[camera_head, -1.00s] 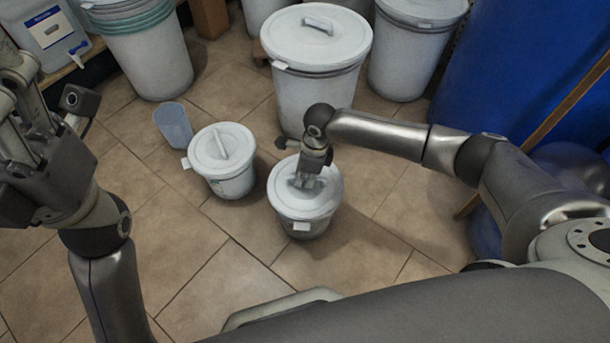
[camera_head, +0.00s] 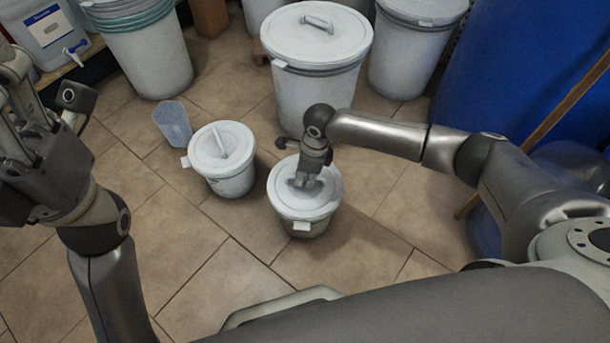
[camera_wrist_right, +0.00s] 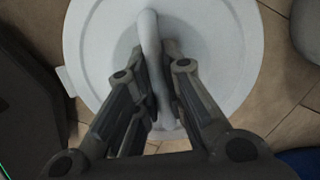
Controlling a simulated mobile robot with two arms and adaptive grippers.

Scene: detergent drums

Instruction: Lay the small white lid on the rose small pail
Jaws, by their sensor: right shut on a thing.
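The small white lid (camera_head: 328,193) is round with a raised handle. It sits level over a small pail (camera_head: 316,231) in the middle of the head view, and I see no gap between them. This pail looks whitish grey; no pail looks clearly rose. My right gripper (camera_head: 305,182) is shut on the lid's handle from above. In the right wrist view the fingers (camera_wrist_right: 160,118) flank the handle (camera_wrist_right: 152,50), and the lid (camera_wrist_right: 92,50) hides the pail. My left gripper (camera_head: 18,110) is at the left edge, partly cut off, far from the lid.
Another small lidded pail (camera_head: 226,184) stands just left, with a translucent cup (camera_head: 173,122) behind it. A large lidded drum (camera_head: 318,95) stands close behind. More drums and a blue barrel (camera_head: 530,60) line the back and right. The tiled floor in front is clear.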

